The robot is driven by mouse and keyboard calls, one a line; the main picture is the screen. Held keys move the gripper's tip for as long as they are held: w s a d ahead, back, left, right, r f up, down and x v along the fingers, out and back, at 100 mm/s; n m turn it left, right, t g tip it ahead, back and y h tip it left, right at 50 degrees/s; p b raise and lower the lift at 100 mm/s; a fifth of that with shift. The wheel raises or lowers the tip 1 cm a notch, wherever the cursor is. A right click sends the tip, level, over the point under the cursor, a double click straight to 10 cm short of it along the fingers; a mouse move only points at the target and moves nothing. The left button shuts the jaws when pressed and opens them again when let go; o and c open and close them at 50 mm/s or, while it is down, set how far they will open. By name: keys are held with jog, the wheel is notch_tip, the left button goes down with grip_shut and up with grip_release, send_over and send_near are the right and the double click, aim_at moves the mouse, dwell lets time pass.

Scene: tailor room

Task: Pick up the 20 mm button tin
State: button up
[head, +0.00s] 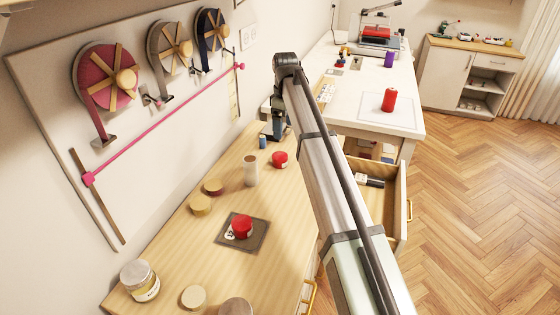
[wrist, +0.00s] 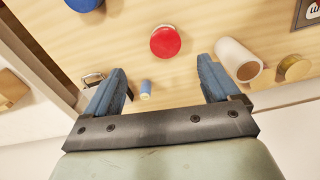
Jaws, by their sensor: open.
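Several round tins are on the wooden worktop, and I cannot read a 20 mm marking on any. A red tin (head: 280,159) is near my gripper (head: 274,130); a red lid (wrist: 165,42) also shows in the wrist view, just beyond the fingertips. Another red tin (head: 242,226) is on a dark mat with a white label (head: 262,237). Gold-lidded tins (head: 200,205) lie to the left. A blue round lid (wrist: 83,3) is cut off at the wrist view's top edge. My gripper (wrist: 163,66) is open and empty, its blue fingers wide apart.
A small blue spool-like cylinder (wrist: 146,88) stands near the left finger, and a cream cylinder (wrist: 238,60) is beside the right one. A glass jar (head: 140,281) stands at the worktop's near left. A drawer (head: 400,205) is open at the right. Reels hang on the wall board.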

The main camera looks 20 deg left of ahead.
aim_at(279, 155)
jog(key=f, duration=0.8)
jog(key=shift+s+a+f, duration=0.1)
jog(key=shift+s+a, duration=0.2)
jog(key=shift+a+f, duration=0.15)
jog(key=shift+f, duration=0.75)
jog(key=shift+a+f, duration=0.2)
jog(key=shift+f, duration=0.7)
jog(key=shift+a+f, duration=0.15)
jog(key=shift+f, duration=0.75)
jog(key=c, duration=1.2)
